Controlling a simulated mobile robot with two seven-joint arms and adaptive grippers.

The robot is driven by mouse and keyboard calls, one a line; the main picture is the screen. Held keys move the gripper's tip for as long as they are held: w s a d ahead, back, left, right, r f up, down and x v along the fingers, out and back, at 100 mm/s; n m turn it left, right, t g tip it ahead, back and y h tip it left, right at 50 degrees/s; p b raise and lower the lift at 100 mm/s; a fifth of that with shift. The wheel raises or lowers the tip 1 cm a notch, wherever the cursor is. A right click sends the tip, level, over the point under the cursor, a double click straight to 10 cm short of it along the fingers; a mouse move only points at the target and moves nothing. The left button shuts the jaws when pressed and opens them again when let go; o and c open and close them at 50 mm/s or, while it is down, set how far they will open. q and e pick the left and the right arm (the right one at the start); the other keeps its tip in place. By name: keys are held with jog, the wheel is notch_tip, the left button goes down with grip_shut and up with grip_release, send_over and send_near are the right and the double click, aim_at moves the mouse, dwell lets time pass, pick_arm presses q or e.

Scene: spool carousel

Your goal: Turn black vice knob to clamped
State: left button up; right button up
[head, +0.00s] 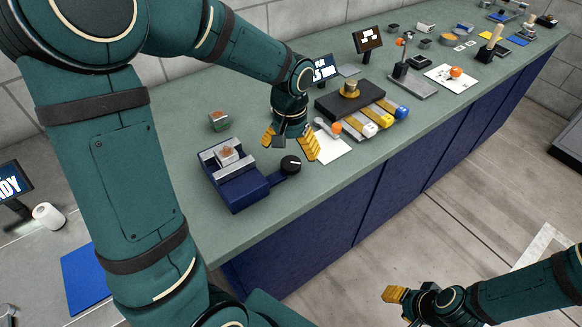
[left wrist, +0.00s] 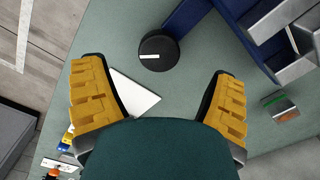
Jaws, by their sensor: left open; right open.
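In the left wrist view the black knob (left wrist: 158,52) lies ahead of the fingers, toward the upper middle. My left gripper (head: 290,146) is open and empty above the counter, just behind the knob and apart from it. My right gripper (head: 402,297) is low at the right, away from the counter, with its fingers partly seen.
A white sheet (head: 330,148) lies right of the knob. Beyond it stands a dark rack (head: 350,100) with several coloured spools. A small red-and-green block (head: 218,121) sits behind the vice. Clear counter (head: 285,205) lies in front of the knob.

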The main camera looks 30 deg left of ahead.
aim_at(290, 163)
pick_arm(q)
notch_tip(290, 163, down, 6)
jog(key=shift+f+b, duration=0.15)
jog(key=shift+b, duration=0.5)
jog(key=c, duration=1.2)
